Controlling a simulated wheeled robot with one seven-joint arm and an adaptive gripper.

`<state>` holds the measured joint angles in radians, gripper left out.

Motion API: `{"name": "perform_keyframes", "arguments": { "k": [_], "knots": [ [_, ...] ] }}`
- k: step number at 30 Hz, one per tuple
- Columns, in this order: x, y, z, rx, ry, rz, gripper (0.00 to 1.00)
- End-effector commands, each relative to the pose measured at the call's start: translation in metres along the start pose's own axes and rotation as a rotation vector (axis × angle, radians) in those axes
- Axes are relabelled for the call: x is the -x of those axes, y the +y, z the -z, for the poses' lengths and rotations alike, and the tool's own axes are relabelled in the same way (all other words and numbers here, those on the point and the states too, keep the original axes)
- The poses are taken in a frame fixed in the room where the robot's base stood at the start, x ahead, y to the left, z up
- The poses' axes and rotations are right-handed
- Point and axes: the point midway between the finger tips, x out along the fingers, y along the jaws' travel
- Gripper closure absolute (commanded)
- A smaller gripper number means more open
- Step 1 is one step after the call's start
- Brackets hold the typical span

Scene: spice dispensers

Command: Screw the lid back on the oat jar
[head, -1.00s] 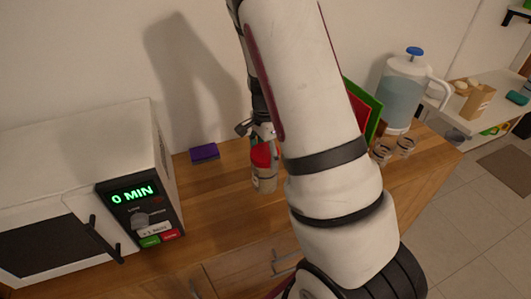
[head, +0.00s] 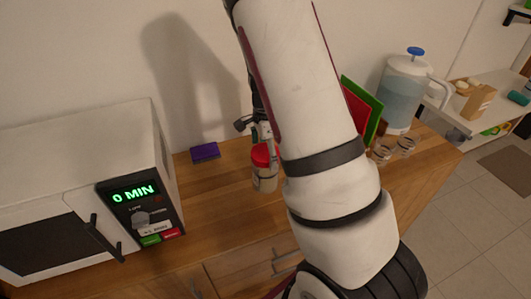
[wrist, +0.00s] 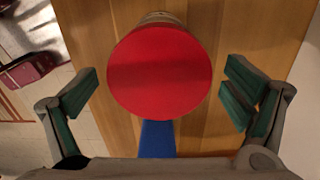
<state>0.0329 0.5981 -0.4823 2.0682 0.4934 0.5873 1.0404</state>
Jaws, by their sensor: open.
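The oat jar (head: 264,181) stands upright on the wooden counter, partly beside my arm in the head view. Its red lid (head: 264,155) sits on top of it and looks about level; I cannot tell how tightly it is screwed. In the wrist view the round red lid (wrist: 160,70) fills the middle, with a sliver of the jar behind it. My gripper (wrist: 159,84) is open, with its green-padded fingers to the left and right of the lid and visible gaps on both sides. In the head view my gripper (head: 256,128) is just above the lid, partly hidden by my arm.
A white microwave (head: 90,185) stands to the left. A purple sponge-like block (head: 205,152) lies behind and left of the jar. Red and green boards (head: 366,108), a water pitcher (head: 403,90) and small cups (head: 393,148) stand to the right. Counter before the jar is clear.

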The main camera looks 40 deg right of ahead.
Motion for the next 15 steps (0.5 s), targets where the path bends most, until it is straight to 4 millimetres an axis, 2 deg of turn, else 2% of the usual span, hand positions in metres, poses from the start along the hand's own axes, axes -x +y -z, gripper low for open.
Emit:
{"name": "perform_keyframes", "arguments": {
  "k": [15],
  "knots": [
    [0.094,-0.001,-0.001,0.003,-0.001,0.004,0.05]
  ]
}}
